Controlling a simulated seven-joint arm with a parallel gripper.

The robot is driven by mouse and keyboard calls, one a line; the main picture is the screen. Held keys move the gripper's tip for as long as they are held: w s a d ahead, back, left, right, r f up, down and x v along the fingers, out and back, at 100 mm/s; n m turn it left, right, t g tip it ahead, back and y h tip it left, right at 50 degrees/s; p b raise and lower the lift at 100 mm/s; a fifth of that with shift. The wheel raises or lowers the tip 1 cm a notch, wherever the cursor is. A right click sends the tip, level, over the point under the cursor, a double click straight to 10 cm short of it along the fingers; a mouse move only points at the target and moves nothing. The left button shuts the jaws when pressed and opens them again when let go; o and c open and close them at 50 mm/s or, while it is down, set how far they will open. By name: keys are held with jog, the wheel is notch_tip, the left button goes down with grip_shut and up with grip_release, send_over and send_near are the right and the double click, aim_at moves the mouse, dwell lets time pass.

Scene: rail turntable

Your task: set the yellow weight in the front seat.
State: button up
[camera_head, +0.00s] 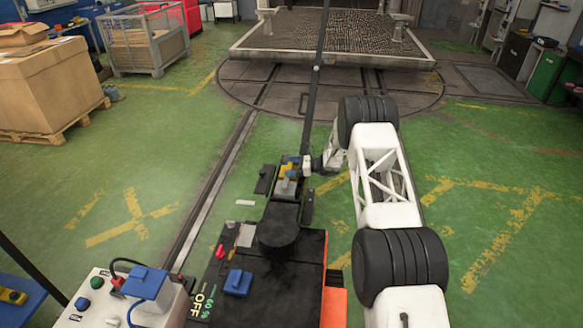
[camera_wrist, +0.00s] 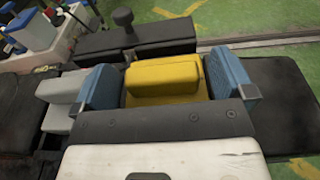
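The yellow weight (camera_wrist: 165,80) is a block with a raised upper part. In the wrist view it lies between the two blue fingers of my gripper (camera_wrist: 166,86), one finger on each side. The fingers are close to its sides; I cannot tell whether both press on it. Its underside is hidden, so I cannot tell what it rests on. In the head view the yellow weight (camera_head: 291,160) is small, beside my gripper (camera_head: 305,168) at the far end of the dark cart. A grey weight (camera_wrist: 62,105) lies left of the left finger. The front seat cannot be made out clearly.
A dark block with a round knob (camera_wrist: 124,22) lies behind the weight. The cart's black deck (camera_head: 285,300) carries a blue block (camera_head: 238,282) and a black round part (camera_head: 278,235). The rail turntable (camera_head: 270,92) lies beyond.

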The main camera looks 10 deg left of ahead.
jog(key=shift+r, duration=0.15)
jog(key=shift+d+r, duration=0.1)
jog(key=shift+d, duration=0.45)
jog(key=d+r, duration=0.1)
jog(key=d, duration=0.9)
jog(key=shift+w+d+r, duration=0.15)
jog(key=shift+d+r, duration=0.15)
jog(key=shift+d, duration=0.1)
jog(key=shift+r, duration=0.15)
